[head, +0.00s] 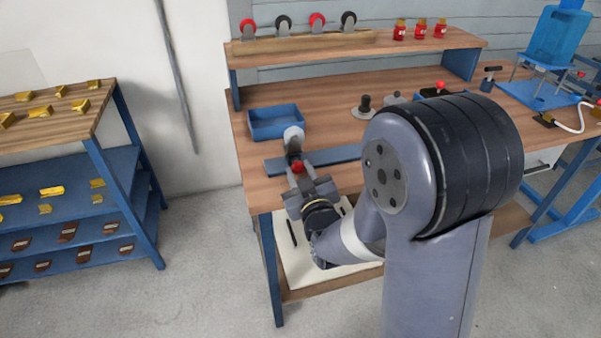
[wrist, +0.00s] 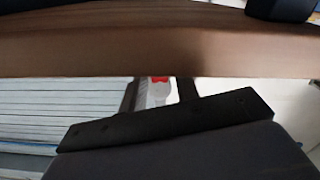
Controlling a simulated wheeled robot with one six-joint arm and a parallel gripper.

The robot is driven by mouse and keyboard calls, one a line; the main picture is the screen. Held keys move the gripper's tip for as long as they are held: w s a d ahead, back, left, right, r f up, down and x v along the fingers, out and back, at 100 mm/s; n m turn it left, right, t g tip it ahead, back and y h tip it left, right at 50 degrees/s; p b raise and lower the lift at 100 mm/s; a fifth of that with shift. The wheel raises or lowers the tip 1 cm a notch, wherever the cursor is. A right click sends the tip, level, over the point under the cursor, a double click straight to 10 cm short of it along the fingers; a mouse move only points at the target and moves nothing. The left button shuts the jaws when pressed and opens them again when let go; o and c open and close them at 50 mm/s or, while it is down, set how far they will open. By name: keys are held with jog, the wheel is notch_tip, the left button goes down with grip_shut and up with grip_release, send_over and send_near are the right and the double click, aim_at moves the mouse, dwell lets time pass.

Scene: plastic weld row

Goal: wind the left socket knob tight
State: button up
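A red knob (head: 297,167) shows at the left end of the blue bar on the bench, just below a grey fitting with a pale round disc (head: 293,134). I take it for the left socket knob. My gripper (head: 308,187) is close in front of it, at the bench's front edge. In the wrist view a red part (wrist: 160,79) shows between my two separated fingers (wrist: 158,96), with a light gap beside it. My gripper looks open. The fingertips are hidden behind a brown wooden band, so I cannot see contact.
The blue bar (head: 340,156) lies along the bench front. A blue tray (head: 275,133) stands behind it. Black-handled items (head: 365,105) stand to the right. A raised shelf (head: 350,45) holds wheels and red jars. Open floor lies left, before a rack (head: 100,155).

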jog(key=c, duration=0.6)
jog(key=shift+o, duration=0.2)
jog(key=m+b, duration=0.2)
jog(key=b, duration=0.1)
jog(key=shift+f, duration=0.25)
jog(key=shift+m+b, duration=0.9)
jog(key=shift+b, duration=0.05)
jog(key=shift+r+m+b, duration=0.25)
jog(key=shift+m+b, duration=0.05)
jog(key=shift+m, duration=0.2)
jog(key=o, duration=1)
